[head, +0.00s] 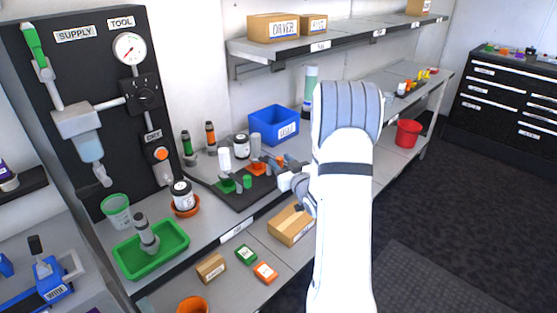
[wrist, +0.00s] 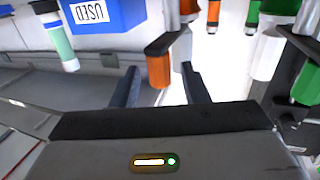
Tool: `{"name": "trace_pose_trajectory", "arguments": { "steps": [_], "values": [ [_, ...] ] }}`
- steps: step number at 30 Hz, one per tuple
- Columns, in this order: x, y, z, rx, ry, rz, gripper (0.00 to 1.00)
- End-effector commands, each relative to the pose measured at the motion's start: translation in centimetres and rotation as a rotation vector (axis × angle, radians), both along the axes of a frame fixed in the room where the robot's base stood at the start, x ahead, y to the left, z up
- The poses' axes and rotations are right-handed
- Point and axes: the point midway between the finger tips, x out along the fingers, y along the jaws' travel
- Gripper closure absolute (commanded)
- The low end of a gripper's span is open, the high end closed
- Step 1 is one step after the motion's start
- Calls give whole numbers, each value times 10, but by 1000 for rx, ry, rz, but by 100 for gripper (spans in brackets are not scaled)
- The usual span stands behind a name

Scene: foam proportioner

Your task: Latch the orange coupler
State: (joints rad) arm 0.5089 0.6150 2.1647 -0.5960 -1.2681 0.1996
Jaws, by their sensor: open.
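The orange coupler (head: 259,168) stands on a dark board on the bench in the head view, beside a green coupler (head: 228,185). In the wrist view, an orange cylinder (wrist: 159,72) with a dark lever-like piece (wrist: 160,45) shows ahead, between the lines of my two open fingers (wrist: 161,86). Nothing is held. I cannot tell whether the fingers touch the orange part or how its latch stands. My arm hides part of the bench to the right.
A blue bin (head: 273,125) stands behind the board. Black-capped green (head: 188,145) and orange (head: 210,135) bottles and a white jar (head: 241,146) stand behind it on the left. A cardboard box (head: 291,225) lies on the lower shelf. The green tray (head: 150,250) is at front left.

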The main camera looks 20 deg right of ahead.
Motion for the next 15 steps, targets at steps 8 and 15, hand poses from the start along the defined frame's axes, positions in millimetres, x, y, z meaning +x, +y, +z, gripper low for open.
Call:
{"name": "trace_pose_trajectory", "arguments": {
  "steps": [8,15],
  "values": [
    [13,1,0,1,1,-1,59],
    [13,0,0,1,1,-2,66]
  ]
}}
